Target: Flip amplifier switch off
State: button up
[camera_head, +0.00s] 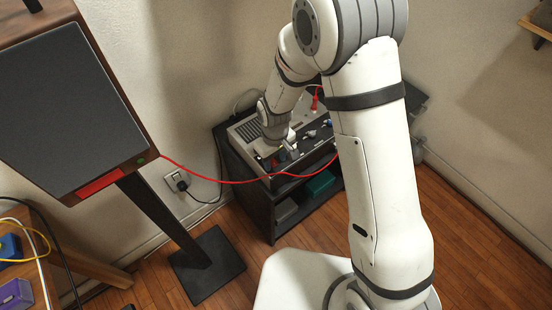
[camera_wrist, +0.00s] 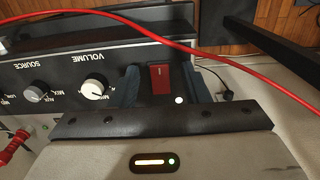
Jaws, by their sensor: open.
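The amplifier (camera_head: 245,132) sits on a dark shelf unit in the corner. It has a pale slotted top and a dark front panel (camera_wrist: 62,68). In the wrist view, its red rocker switch (camera_wrist: 160,78) is right of the volume knob (camera_wrist: 95,86). A small white light (camera_wrist: 179,100) glows beside the switch. My gripper (camera_head: 290,153) is at the amplifier's front. Its dark blue-grey fingers, also in the wrist view (camera_wrist: 165,88), are open on either side of the switch, with nothing held. I cannot tell whether they touch the panel or which way the switch is set.
A red cable (camera_head: 235,182) runs across the front of the amplifier and close to the fingers in the wrist view (camera_wrist: 225,58). The source knob (camera_wrist: 38,90) is further left. A speaker (camera_head: 65,110) on a black stand is at the left. The wall is close behind the shelf unit (camera_head: 262,205).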

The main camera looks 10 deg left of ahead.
jog(key=shift+f, duration=0.1)
jog(key=shift+c, duration=0.5)
grip_shut()
jog(key=shift+w+a+r+g+h+p, duration=0.1)
jog(key=shift+a+r+g+h+p, duration=0.1)
jog(key=shift+g+h+p, duration=0.4)
jog(key=shift+w+a+g+h+p, duration=0.1)
jog(key=shift+w+g+h+p, duration=0.05)
jog(key=shift+g+h+p, duration=0.35)
jog(key=shift+o, duration=0.5)
grip_release()
